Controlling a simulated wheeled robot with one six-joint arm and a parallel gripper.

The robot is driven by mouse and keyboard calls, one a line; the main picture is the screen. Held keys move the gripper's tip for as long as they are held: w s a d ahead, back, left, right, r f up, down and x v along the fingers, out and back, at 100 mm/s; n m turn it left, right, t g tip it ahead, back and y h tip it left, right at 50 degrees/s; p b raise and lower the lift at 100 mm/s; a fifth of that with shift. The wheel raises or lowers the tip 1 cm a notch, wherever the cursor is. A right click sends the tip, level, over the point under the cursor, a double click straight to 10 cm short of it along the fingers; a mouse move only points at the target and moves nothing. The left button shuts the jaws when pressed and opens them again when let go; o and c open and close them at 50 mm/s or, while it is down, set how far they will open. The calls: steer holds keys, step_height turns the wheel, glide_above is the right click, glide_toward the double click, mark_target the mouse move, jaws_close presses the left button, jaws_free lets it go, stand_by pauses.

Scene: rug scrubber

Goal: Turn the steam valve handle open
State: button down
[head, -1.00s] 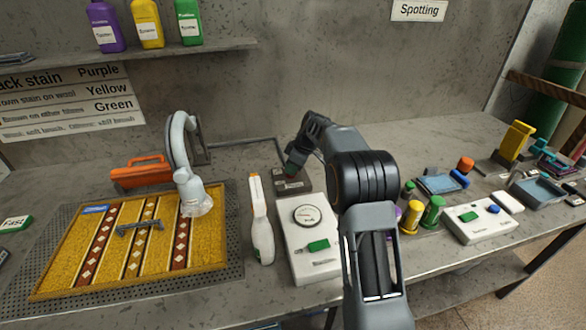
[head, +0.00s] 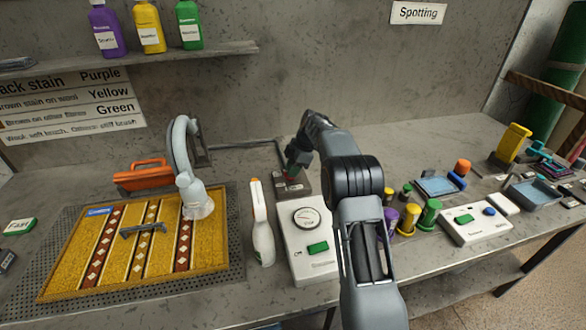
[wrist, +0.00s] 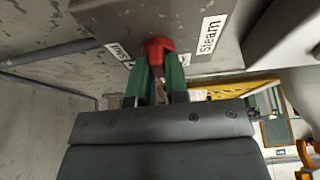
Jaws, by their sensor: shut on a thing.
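The red steam valve handle (wrist: 158,47) shows in the wrist view, between the tips of my gripper's green fingers. My gripper (wrist: 160,68) is shut on this handle. A "Steam" label (wrist: 209,35) is to its right, and another label, partly hidden by a finger, is to its left. In the head view, my gripper (head: 291,172) reaches down to the dark valve block (head: 304,184) behind the white gauge box.
The white gauge box (head: 308,262) and a white spray bottle (head: 260,225) stand in front of the valve. A curved grey nozzle (head: 184,150) stands over the patterned rug (head: 70,262) at left. Coloured stampers (head: 431,215) are at right of my arm.

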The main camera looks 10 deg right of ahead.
steer(key=shift+s+f, duration=0.1)
steer(key=shift+f, duration=0.2)
steer(key=c, duration=1.3)
jaws_free()
steer(key=shift+s, duration=0.1)
steer(key=shift+o, duration=0.9)
steer(key=shift+r, duration=0.1)
steer(key=p+v, duration=0.2)
steer(key=v, duration=1.1)
steer(key=shift+w+r, duration=0.25)
steer(key=shift+r, duration=0.1)
